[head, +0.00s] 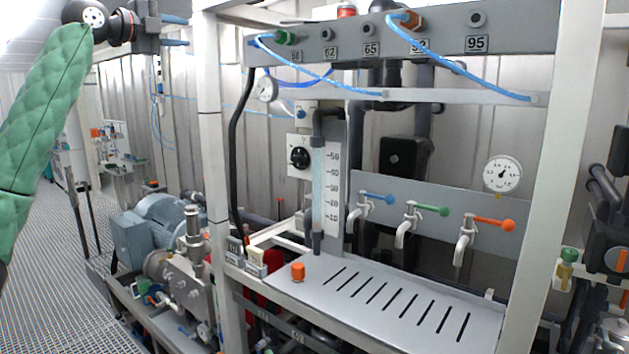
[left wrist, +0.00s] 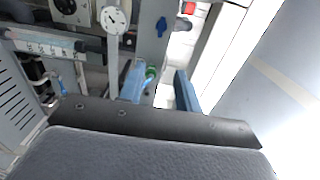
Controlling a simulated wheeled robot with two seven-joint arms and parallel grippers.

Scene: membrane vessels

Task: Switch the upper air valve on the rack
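My left gripper (head: 176,30) is at the upper left of the head view, left of the rack's header and apart from it. Its two blue fingers are spread with nothing between them; they also show in the left wrist view (left wrist: 160,85). In that view a small blue valve handle (left wrist: 162,27) sits on a grey rack panel, beyond the fingertips. In the head view a blue handle (head: 301,113) is on a plate above the black knob (head: 300,157). I cannot tell whether these are the same handle, or which is the upper air valve. My right gripper is not in view.
The grey header (head: 440,40) carries numbered ports and blue hoses. A white post (head: 210,150) stands between my gripper and the rack's inside. A small gauge (head: 266,88), a flow meter (head: 333,190) and three coloured taps (head: 430,210) are on the rack.

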